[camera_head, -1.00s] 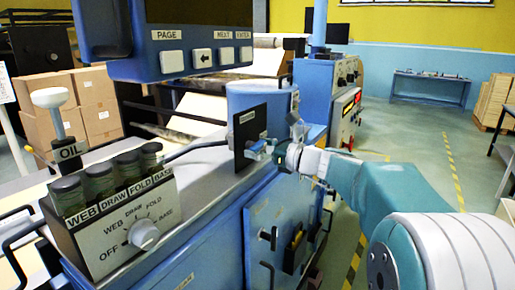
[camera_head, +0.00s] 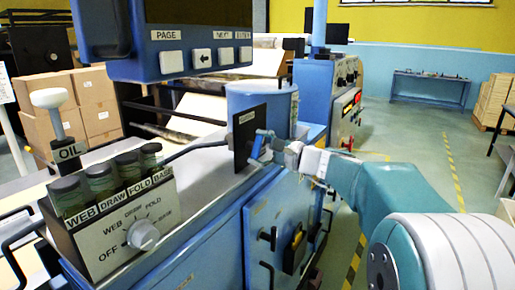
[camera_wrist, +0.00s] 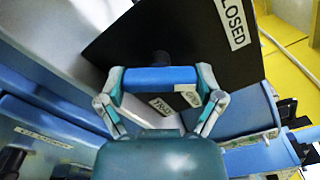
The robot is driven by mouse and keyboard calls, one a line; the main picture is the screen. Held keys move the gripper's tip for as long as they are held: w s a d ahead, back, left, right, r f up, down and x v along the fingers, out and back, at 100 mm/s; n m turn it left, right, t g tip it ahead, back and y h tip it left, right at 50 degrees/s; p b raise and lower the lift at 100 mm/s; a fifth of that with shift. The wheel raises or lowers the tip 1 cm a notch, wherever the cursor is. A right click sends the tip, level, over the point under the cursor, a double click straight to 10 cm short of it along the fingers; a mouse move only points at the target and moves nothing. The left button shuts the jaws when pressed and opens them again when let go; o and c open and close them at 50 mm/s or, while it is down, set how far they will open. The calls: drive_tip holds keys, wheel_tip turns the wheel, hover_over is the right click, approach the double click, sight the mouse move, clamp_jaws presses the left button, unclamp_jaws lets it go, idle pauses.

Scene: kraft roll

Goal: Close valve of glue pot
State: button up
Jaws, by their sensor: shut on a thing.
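The valve's blue handle (camera_head: 257,146) stands in front of a black plate (camera_head: 246,136) beside the blue cylindrical pot (camera_head: 262,104). My gripper (camera_head: 271,146) reaches it from the right. In the wrist view my gripper (camera_wrist: 160,83) has one finger at each end of the blue handle (camera_wrist: 160,76) and is shut on it. The black plate (camera_wrist: 185,40) lies behind, with a dark stem at the handle's middle. A label reading "LOSED" (camera_wrist: 233,20) is at the plate's upper right; smaller labels lie partly behind the fingers.
A panel with a knob (camera_head: 143,236) and several labelled jars stands at the front left. A display with buttons (camera_head: 190,55) hangs above. A blue cabinet door with a handle (camera_head: 268,238) lies below the valve. Open floor (camera_head: 430,140) is to the right.

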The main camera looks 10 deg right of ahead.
drive_tip(key=n, duration=0.4)
drive_tip(key=shift+f, duration=0.1)
drive_tip(key=shift+f+n, duration=0.1)
drive_tip(key=shift+n, duration=0.9)
drive_tip(key=shift+f+n, duration=0.1)
drive_tip(key=shift+n, duration=0.2)
drive_tip(key=o, duration=0.9)
drive_tip(key=shift+a, duration=0.1)
drive_tip(key=shift+c, duration=0.2)
drive_tip(key=shift+s+d, duration=0.2)
drive_tip(key=shift+d, duration=0.1)
drive_tip(key=v, duration=1.1)
drive_tip(key=shift+s, duration=0.1)
